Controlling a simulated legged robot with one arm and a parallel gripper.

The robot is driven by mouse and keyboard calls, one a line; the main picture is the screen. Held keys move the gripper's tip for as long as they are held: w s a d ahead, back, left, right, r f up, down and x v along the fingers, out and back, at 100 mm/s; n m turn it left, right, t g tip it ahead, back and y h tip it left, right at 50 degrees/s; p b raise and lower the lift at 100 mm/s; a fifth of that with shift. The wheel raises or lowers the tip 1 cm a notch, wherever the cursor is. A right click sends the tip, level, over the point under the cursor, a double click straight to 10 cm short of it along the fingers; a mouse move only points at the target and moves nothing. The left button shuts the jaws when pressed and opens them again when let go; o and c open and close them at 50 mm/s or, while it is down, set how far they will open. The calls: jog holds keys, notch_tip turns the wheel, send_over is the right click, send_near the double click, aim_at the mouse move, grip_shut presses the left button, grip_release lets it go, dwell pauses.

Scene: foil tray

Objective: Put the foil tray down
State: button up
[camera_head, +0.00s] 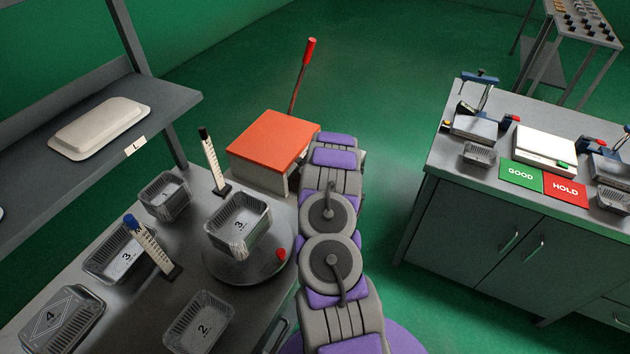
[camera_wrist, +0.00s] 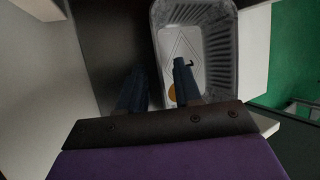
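A ribbed grey foil tray (camera_wrist: 215,70) fills the upper middle of the wrist view, with a diamond outline and an orange-yellow round mark on its floor. My gripper (camera_wrist: 160,68) has its two dark fingers apart. The left finger is outside the tray's left wall and the right finger shows over its inside, with a visible gap between them. I cannot tell what bears the tray. In the head view, my arm hides the gripper and I cannot make out this tray.
Other trays stand on the left bench, one on a round turntable (camera_head: 235,272). Upright gauges (camera_head: 212,160) stand among them. An orange-topped box (camera_head: 272,138) lies beside my arm. The right bench holds a GOOD mat (camera_head: 521,174) and a HOLD mat (camera_head: 566,189). Green floor between is open.

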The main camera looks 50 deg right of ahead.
jog(key=shift+d, duration=0.1)
jog(key=shift+s+d+r, duration=0.1)
jog(key=shift+s+r, duration=0.2)
jog(key=shift+r, duration=0.45)
jog(key=v, duration=1)
jog(key=shift+s+a+p, duration=0.2)
jog(key=shift+a+p, duration=0.15)
jog(key=shift+p, duration=0.05)
